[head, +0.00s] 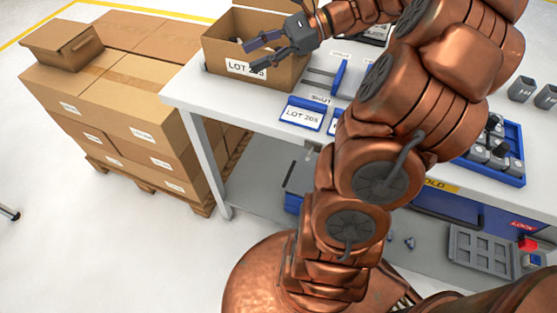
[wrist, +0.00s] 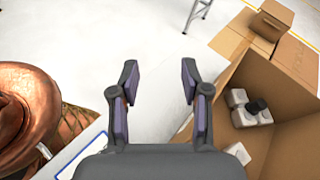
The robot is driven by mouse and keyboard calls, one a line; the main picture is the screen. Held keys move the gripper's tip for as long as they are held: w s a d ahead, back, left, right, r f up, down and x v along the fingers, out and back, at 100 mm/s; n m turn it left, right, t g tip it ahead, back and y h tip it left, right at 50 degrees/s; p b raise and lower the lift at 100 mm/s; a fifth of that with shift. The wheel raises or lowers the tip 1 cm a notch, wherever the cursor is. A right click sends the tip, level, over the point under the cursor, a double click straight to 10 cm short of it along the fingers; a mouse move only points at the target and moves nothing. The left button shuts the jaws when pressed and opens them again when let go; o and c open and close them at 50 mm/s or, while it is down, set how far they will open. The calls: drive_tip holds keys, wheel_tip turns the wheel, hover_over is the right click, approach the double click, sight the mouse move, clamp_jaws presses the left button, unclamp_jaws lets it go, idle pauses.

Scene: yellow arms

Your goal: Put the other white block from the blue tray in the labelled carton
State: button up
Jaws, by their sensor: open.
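The labelled carton (head: 283,72), marked LOT 205, stands open on the bench's left end. It also shows at the right of the wrist view (wrist: 292,85), with several white blocks (wrist: 243,118) and a dark piece (wrist: 257,106) inside. The blue tray (head: 518,158) is at the right of the bench, partly behind my arm.
A pallet of closed cartons (head: 110,100) stands left of the bench. A blue-framed LOT 205 sign (head: 301,115) lies in front of the carton. A grey tray (head: 482,250) is below.

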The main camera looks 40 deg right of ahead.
drive_tip(key=s+a+f+n+g+h, duration=0.35)
drive_tip(key=s+a+n, duration=0.2)
drive_tip(key=a, duration=0.25)
drive_tip(key=s+a+f+n+g+h, duration=0.2)
drive_tip(key=s+a+f+n+g, duration=0.15)
drive_tip(key=s+a, duration=0.35)
drive_tip(key=s+d+f+n+h, duration=0.1)
drive_tip(key=s+f+n+h, duration=0.1)
drive_tip(key=s+n, duration=0.3)
drive_tip(key=s+f+n+g+h, duration=0.1)
drive_tip(key=s+f+n+h, duration=0.2)
drive_tip(key=s+n+h, duration=0.2)
drive_tip(key=shift+s+d+f+n, duration=0.15)
drive_tip(key=shift+s+d+n, duration=0.25)
drive_tip(key=shift+s+n, duration=0.25)
drive_tip(key=shift+h, duration=0.25)
drive_tip(key=s+p+v, duration=0.2)
drive_tip(key=p+v, duration=0.9)
drive_tip(key=v, duration=0.1)
drive_tip(key=shift+r+t+p, duration=0.3)
drive_tip(key=shift+p, duration=0.05)
